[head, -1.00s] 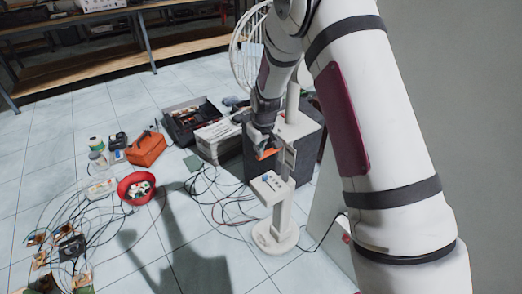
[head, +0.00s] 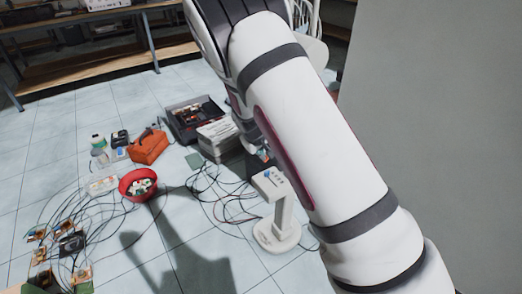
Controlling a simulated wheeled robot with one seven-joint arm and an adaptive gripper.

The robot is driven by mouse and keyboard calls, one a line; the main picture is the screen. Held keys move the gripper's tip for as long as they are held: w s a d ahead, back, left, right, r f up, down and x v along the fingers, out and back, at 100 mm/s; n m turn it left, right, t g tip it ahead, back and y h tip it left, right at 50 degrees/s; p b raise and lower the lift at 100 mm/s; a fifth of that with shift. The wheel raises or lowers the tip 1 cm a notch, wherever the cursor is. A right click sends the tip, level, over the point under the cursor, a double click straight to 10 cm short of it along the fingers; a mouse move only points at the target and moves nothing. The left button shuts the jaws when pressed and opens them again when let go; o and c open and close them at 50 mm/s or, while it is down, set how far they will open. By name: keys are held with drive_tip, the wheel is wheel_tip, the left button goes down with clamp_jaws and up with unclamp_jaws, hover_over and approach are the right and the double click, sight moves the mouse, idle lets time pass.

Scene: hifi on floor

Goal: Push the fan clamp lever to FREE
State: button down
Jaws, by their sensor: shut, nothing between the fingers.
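The fan is white. Its round base (head: 277,236) stands on the tiles, with a short post and a control box (head: 270,184) with small buttons above it. Part of its wire cage (head: 303,14) shows at the top, behind my arm. The clamp lever and most of the upper pole are hidden behind my arm. My gripper (head: 263,154) shows only as a small part at the left edge of my arm, above the control box. It is shut and empty. I cannot tell whether it touches the fan.
An orange toolbox (head: 148,147), a red bowl (head: 138,184) of small parts and an open black case (head: 196,119) lie to the left. Loose cables (head: 217,190) run across the floor to the fan. A grey wall (head: 430,130) stands at the right.

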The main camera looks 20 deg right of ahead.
drive_tip(key=shift+f, duration=0.3)
drive_tip(key=shift+r, duration=0.2)
drive_tip(key=shift+r+p, duration=0.45)
drive_tip(key=shift+r, duration=0.25)
drive_tip(key=shift+r, duration=0.1)
drive_tip(key=s+a+r+p, duration=0.3)
drive_tip(key=s+a+r, duration=0.2)
drive_tip(key=r, duration=0.5)
drive_tip(key=shift+s+a, duration=0.15)
drive_tip(key=shift+a, duration=1.05)
drive_tip(key=shift+r, duration=0.1)
